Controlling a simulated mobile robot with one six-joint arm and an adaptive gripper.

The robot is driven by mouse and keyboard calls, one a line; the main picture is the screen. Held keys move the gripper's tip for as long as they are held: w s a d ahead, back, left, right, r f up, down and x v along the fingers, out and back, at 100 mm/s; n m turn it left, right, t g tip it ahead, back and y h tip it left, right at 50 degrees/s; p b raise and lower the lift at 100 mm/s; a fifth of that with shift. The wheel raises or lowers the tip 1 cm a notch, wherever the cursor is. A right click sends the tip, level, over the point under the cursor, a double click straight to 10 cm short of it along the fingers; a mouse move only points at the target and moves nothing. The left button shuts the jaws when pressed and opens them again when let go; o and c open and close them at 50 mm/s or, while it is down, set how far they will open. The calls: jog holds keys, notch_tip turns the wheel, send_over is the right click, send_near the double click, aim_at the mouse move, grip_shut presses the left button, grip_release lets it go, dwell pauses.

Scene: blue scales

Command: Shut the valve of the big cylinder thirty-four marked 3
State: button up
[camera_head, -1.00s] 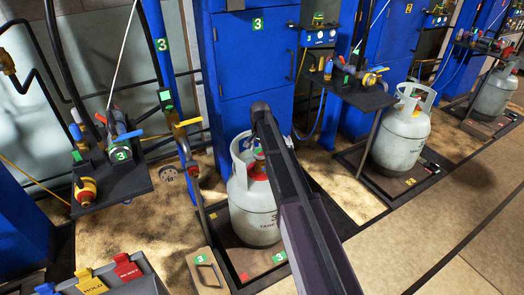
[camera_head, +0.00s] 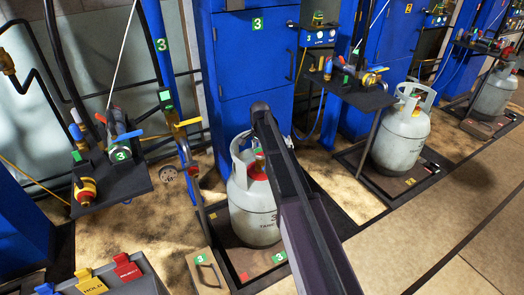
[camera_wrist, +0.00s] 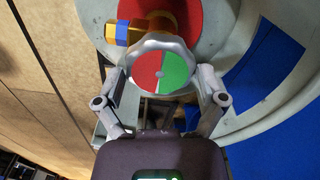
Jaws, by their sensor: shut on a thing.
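The big white cylinder (camera_head: 254,212) marked 3 stands upright on the dark scale platform in front of the blue cabinet. Its collar (camera_head: 238,165) rings the top, and a red part (camera_head: 258,167) shows beside my arm. In the wrist view the valve handwheel (camera_wrist: 160,72) has a grey rim and a face half red, half green. My gripper (camera_wrist: 161,77) is shut on the handwheel, one finger on each side of the rim. A brass valve body (camera_wrist: 150,27) with a blue band shows behind it. In the head view my arm hides the handwheel and the fingertips.
A black shelf (camera_head: 112,187) with fittings and a lever is at the left. The floor at the lower right is clear.

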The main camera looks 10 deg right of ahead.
aim_at(260, 151)
jog(key=o, duration=0.8)
jog(key=shift+w+a, duration=0.1)
jog(key=shift+w, duration=0.1)
jog(key=shift+w, duration=0.1)
notch_tip(260, 151, up, 16)
jog(key=p, duration=1.6)
dwell(0.4)
jog(key=shift+s+f, duration=0.1)
jog(key=shift+s, duration=0.1)
dwell(0.4)
jog(key=s+n, duration=1.2)
jog(key=s, duration=1.8)
jog(key=r+p, duration=1.8)
jog(key=shift+w+d+r, duration=0.15)
jog(key=shift+w+d, duration=0.15)
jog(key=shift+d, duration=0.1)
